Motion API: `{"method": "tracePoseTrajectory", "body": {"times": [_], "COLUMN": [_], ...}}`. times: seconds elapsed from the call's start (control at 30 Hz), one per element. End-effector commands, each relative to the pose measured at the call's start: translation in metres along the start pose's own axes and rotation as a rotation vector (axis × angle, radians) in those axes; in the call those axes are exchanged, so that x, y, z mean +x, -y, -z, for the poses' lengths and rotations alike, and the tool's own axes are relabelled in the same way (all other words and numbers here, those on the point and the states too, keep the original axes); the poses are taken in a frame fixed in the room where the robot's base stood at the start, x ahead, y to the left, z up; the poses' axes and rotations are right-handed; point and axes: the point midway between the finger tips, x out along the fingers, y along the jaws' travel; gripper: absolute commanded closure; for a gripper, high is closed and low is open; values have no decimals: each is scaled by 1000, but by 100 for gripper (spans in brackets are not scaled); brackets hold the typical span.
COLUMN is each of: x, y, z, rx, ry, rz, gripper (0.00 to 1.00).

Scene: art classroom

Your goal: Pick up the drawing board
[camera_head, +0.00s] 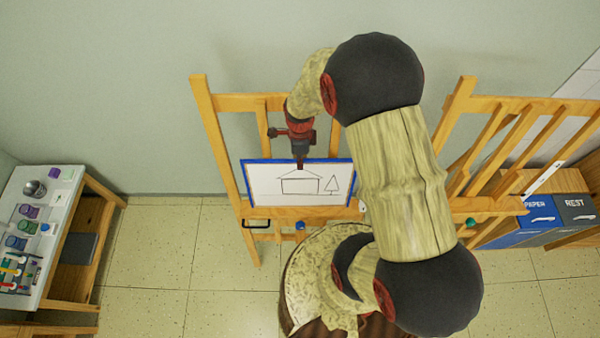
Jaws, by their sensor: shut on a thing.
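The drawing board (262,193) is a white panel with a blue edge and a line drawing of a house and a tree. It is at the wooden easel (205,112), just above its lower ledge; I cannot tell whether it touches the ledge. My gripper (299,163) comes down from above and is shut on the board's top edge near its middle. The fingertips are small and partly hidden by the gripper body. My arm covers the area right of the board and part of the easel.
A second wooden easel (470,105) stands at the right, beside blue and dark bins (541,214) marked PAPER and REST. A white-topped table (45,215) with paint pots stands at the left. Tiled floor (155,240) is free between table and easel.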

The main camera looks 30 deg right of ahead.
Motion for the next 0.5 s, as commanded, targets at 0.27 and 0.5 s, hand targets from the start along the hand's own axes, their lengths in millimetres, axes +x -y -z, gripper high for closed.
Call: {"method": "tracePoseTrajectory", "body": {"times": [0.27, 0.5], "x": [-18, -42], "y": [5, 0], "z": [-1, 4], "rx": [0, 1], "ry": [3, 3], "rz": [11, 12], "gripper": [100, 100]}}
